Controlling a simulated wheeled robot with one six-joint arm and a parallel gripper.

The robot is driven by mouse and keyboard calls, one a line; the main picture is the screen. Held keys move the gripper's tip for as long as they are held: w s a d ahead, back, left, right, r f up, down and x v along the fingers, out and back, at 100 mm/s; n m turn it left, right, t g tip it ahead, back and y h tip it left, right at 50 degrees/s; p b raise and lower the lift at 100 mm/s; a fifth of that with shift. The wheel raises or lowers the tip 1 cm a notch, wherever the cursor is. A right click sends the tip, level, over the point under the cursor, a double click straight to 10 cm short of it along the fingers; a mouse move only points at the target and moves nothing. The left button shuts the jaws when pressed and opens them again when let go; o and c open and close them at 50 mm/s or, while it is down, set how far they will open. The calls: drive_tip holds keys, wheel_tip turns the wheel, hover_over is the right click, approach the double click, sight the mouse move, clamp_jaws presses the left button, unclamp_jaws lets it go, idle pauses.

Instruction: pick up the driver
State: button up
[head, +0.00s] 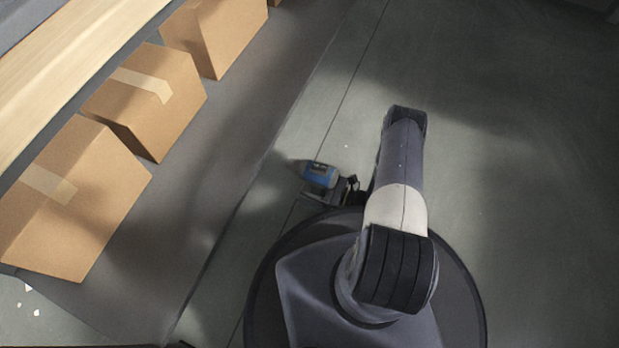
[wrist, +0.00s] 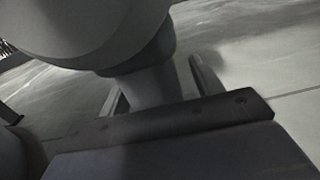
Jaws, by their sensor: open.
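The driver (head: 321,174) has a blue body and a grey tip pointing left. In the head view it is near the middle, just beyond the dark round edge of my base and left of my arm. Dark parts lie beside and below it, and I cannot tell which belong to the driver and which to my gripper. In the wrist view my gripper (wrist: 157,76) is open, with its two fingers apart. A grey rounded form fills the upper left and shows between the fingers; I cannot tell what it is. No blue shows in the wrist view.
Several cardboard boxes (head: 68,205) stand in a row at the left, beside a pale wooden plank (head: 60,75). A dark grey strip (head: 185,195) runs along the boxes. The grey floor (head: 520,150) at the right is clear. Small white scraps (head: 28,288) lie at the lower left.

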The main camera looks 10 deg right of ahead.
drive_tip(key=shift+w+a, duration=0.2)
drive_tip(key=shift+a, duration=0.15)
clamp_jaws()
idle(0.4)
